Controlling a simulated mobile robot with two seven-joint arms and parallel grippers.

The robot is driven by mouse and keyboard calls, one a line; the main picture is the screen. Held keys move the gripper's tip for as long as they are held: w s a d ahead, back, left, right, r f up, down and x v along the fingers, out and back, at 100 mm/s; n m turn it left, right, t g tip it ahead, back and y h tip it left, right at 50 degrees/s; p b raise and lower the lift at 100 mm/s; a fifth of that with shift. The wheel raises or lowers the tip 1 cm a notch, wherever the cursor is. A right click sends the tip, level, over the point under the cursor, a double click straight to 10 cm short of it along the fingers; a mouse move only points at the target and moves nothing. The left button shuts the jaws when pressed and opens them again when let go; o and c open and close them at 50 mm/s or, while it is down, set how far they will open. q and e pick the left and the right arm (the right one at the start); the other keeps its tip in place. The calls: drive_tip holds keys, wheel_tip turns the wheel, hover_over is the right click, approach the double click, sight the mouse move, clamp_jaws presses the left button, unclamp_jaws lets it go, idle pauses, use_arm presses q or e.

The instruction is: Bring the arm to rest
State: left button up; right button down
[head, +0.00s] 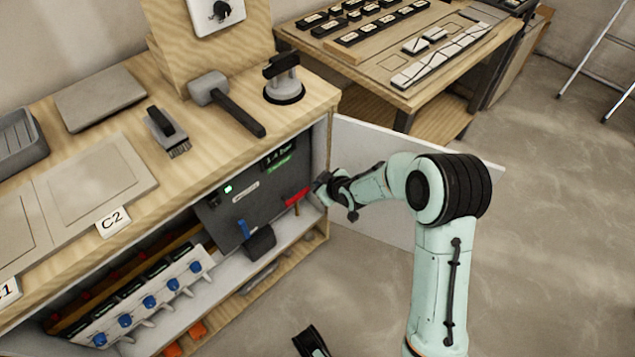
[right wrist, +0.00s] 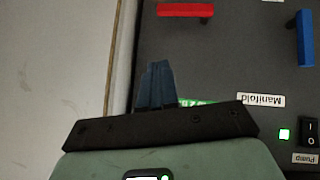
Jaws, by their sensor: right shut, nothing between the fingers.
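My right arm reaches in from the lower right in the head view, bent at the elbow. Its gripper (head: 318,186) is at the open front of the cabinet, close to the red handle (head: 297,196) on the dark control panel (head: 240,205). In the right wrist view the gripper's bluish fingers (right wrist: 158,85) are together and empty in front of the panel's edge. The red handle (right wrist: 186,10) lies beyond the fingertips, and I see no contact there.
The white cabinet door (head: 385,215) stands open behind my right forearm. A blue handle (head: 244,229) sits on the panel. The bench top holds a mallet (head: 225,100), a suction cup tool (head: 284,80) and a brush (head: 166,130). Floor (head: 545,200) is clear at right.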

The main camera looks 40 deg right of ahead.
idle(0.5)
drive_tip(key=s+a+f+m+g+y+p, duration=0.1)
drive_tip(key=s+a+f+g+p, duration=0.1)
drive_tip(key=s+a+f+p, duration=0.3)
drive_tip(key=s+a+f+m+g+y+p, duration=0.2)
drive_tip(key=s+a+f+g+p, duration=0.15)
drive_tip(key=s+a, duration=0.35)
use_arm(q)
drive_tip(key=s+d+r+g+p, duration=0.1)
drive_tip(key=r+p, duration=0.3)
drive_tip(key=r, duration=0.4)
drive_tip(key=s+d+r+g+p, duration=0.1)
drive_tip(key=s+r+p, duration=0.2)
drive_tip(key=r, duration=0.5)
drive_tip(key=shift+h+p, duration=0.3)
drive_tip(key=shift+p, duration=0.15)
use_arm(e)
drive_tip(key=s+a+m+g+y, duration=0.1)
drive_tip(key=s+a+g, duration=0.1)
drive_tip(key=s+a, duration=0.4)
drive_tip(key=s+a+r+m+g+y, duration=0.1)
drive_tip(key=s+a, duration=0.5)
drive_tip(key=s, duration=0.6)
drive_tip(key=shift+s+a+r+m+g, duration=0.2)
drive_tip(key=shift+a+m+g, duration=0.25)
drive_tip(key=shift+g, duration=0.5)
use_arm(q)
drive_tip(key=shift+r, duration=0.1)
use_arm(e)
drive_tip(key=shift+s+d, duration=0.1)
